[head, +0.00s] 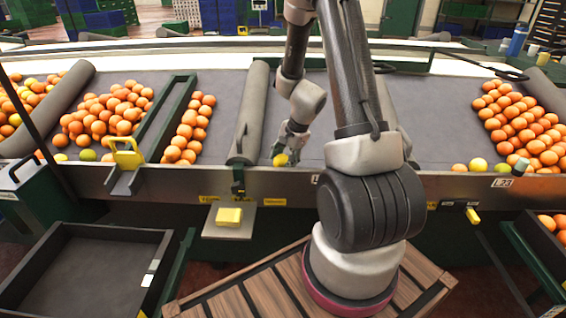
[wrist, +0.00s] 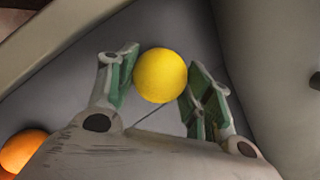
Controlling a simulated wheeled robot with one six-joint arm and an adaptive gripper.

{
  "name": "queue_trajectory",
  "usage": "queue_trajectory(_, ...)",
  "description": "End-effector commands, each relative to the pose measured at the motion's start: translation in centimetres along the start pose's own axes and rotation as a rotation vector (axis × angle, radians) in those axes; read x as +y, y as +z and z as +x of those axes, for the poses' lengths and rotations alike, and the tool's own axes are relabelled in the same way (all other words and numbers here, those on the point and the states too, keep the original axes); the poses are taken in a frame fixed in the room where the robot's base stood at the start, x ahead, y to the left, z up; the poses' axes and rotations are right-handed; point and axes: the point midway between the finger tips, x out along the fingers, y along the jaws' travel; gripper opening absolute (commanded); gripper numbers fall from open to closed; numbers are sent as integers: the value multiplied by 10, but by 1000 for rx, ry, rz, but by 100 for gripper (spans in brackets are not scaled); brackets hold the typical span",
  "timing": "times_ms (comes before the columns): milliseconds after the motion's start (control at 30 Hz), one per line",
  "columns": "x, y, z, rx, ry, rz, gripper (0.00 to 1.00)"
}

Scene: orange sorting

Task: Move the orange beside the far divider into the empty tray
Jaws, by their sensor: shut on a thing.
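A yellow orange (head: 280,160) is between the fingers of my gripper (head: 288,146), near the front edge of the belt. In the wrist view the yellow orange (wrist: 160,75) sits between the two green-padded fingertips, and my gripper is shut on it. I cannot tell whether it is clear of the belt. A grey padded divider (head: 250,112) stands just left of the gripper in the head view. The empty black tray (head: 80,285) is at the lower left, below the belt. My arm hides part of the belt right of the gripper.
Several oranges lie in a row (head: 194,125) left of the divider, with a larger pile (head: 110,108) beyond a green rail (head: 165,118). Another pile (head: 520,120) is at the right. A yellow block (head: 229,217) sits on a small plate in front. One orange (wrist: 24,150) shows in the wrist view's lower left.

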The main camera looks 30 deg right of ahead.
Motion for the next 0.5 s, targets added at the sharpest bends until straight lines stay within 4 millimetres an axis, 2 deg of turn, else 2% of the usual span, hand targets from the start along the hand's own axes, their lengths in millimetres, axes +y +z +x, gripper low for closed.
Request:
queue_trajectory(300, -20, 9, -62, 2, -4, -4, 25)
queue_trajectory(500, -28, 19, -84, 1, -2, -3, 25)
